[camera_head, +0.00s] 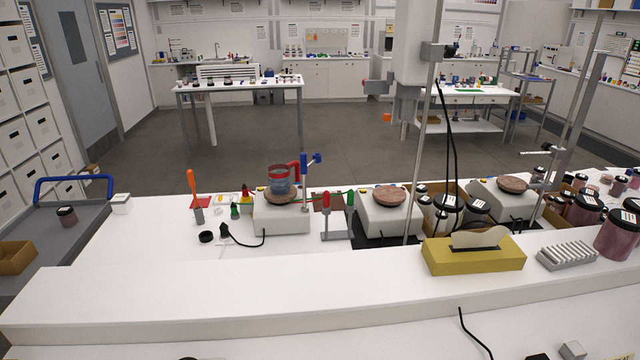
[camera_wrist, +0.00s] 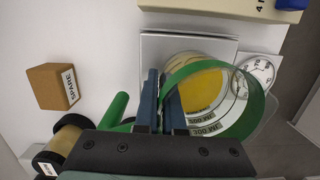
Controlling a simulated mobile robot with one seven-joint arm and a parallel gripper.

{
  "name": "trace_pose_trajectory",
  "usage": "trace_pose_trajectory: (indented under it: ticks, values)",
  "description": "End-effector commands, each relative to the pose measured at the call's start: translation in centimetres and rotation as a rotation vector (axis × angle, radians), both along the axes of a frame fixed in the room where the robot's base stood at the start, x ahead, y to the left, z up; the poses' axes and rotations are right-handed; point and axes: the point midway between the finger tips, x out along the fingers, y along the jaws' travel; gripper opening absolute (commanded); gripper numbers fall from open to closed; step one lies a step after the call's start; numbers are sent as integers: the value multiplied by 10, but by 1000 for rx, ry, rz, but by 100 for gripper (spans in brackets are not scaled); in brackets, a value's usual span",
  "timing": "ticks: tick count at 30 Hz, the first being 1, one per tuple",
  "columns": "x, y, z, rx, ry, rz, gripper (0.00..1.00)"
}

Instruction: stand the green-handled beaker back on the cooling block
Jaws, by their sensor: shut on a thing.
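In the wrist view my gripper (camera_wrist: 160,88) has its blue fingers shut at the handle side of a clear beaker with a green band (camera_wrist: 242,126). Part of the green handle (camera_wrist: 117,109) shows left of the fingers; the exact grip is hidden behind them. A pale grey square block (camera_wrist: 153,46), which looks like the cooling block, lies under and beyond the beaker. A yellow disc (camera_wrist: 205,90) shows through the beaker; I cannot tell whether it is contents or a surface below. I cannot tell whether the beaker touches the block. My gripper is not identifiable in the head view.
A round dial (camera_wrist: 264,70) sits right of the block, close to the beaker. A brown block marked SPARE (camera_wrist: 50,86) and a black-ended container (camera_wrist: 68,138) are at left. A cream box (camera_wrist: 225,5) is beyond. In the head view, a red-handled beaker (camera_head: 279,183) stands on a hotplate.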

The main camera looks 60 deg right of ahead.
Motion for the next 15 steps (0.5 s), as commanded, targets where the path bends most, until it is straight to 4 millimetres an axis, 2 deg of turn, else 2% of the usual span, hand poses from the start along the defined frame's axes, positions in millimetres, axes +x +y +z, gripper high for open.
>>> trace_pose_trajectory:
  ticks: [1, 6, 15]
  values:
    - [1, -1, 0, -2, -1, 0, 10]
    - [0, 0, 0, -1, -1, 0, 40]
    - [0, 0, 0, 1, 1, 0, 41]
